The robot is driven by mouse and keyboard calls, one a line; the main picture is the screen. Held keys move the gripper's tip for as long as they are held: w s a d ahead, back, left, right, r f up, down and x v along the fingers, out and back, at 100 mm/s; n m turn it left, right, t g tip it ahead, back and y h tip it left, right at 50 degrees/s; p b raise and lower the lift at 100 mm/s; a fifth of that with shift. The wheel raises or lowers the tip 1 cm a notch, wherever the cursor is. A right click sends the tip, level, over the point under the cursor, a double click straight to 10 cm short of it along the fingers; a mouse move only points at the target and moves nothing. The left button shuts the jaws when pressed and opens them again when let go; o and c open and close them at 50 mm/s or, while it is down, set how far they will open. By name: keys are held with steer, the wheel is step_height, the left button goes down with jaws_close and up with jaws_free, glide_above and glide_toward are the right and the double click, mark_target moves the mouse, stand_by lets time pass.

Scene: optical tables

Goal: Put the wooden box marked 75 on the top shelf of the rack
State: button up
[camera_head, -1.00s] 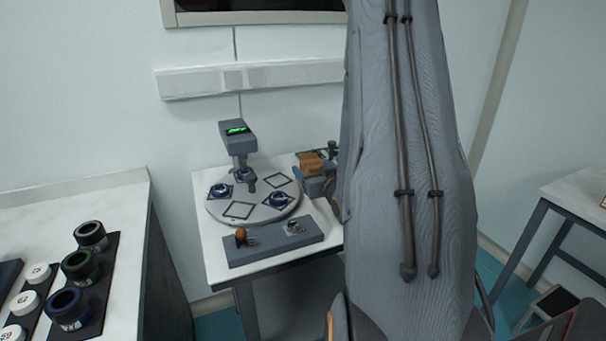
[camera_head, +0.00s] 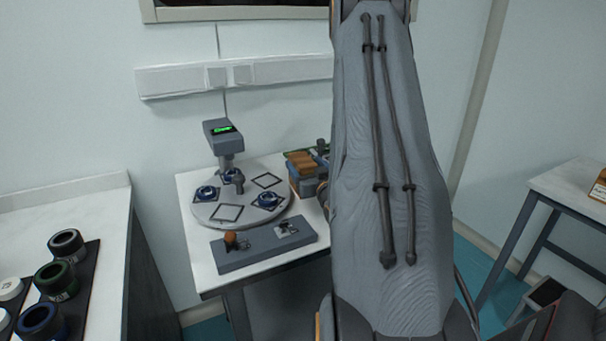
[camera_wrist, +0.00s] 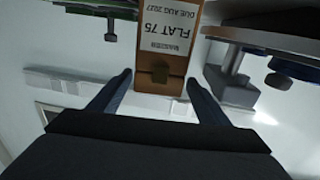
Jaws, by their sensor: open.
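My gripper (camera_wrist: 158,80) is open, one finger at each side of the box's near end. I cannot tell whether the fingers touch it. In the head view my arm hides the gripper. A brown wooden thing (camera_head: 303,161) beside the arm, behind the turntable, may be this box; its label is not visible there. I see no rack in these frames.
A round turntable (camera_head: 240,207) and a grey block (camera_head: 263,249) stand on the middle table. Several dark ringed parts and white caps lie on the left bench (camera_head: 105,225). The right table (camera_head: 565,190) holds a labelled wooden item (camera_head: 599,190) at the picture's edge.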

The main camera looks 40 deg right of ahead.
mark_target(303, 159)
steer(key=shift+p+x, duration=0.55)
steer(key=shift+x, duration=1.4)
steer(key=shift+d, duration=0.15)
jaws_close()
